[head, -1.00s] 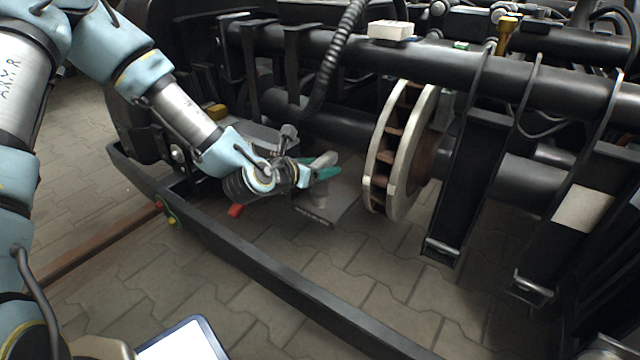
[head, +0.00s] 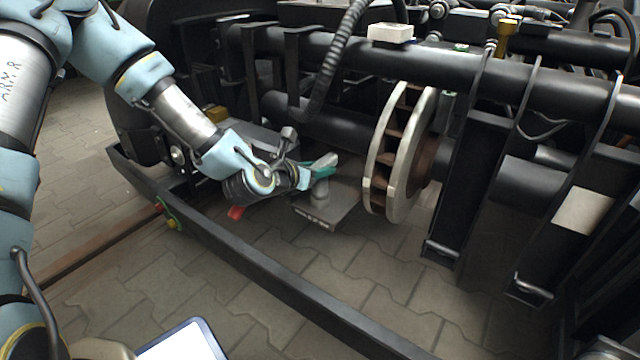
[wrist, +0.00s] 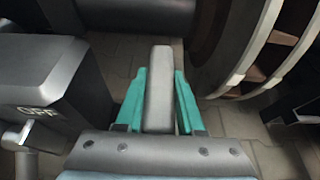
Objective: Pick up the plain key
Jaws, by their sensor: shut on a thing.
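My gripper (head: 322,172), with teal fingers, is low beside the dark bogie frame, left of the brake disc. In the wrist view the gripper (wrist: 160,100) has one finger on each side of a plain grey bar, which I take to be the plain key (wrist: 160,75); it is shut on it. In the head view the key (head: 325,160) shows as a small pale piece above the teal fingers. A grey post on a flat plate (head: 322,212) stands just below the gripper. I cannot tell whether the key touches it.
The brake disc (head: 397,160) stands close to the right. A grey block with lettering (wrist: 50,80) is close to the left in the wrist view. A black rail (head: 270,265) runs along the front, and a dark tube (head: 450,70) runs above. A red tag (head: 236,212) hangs below the wrist.

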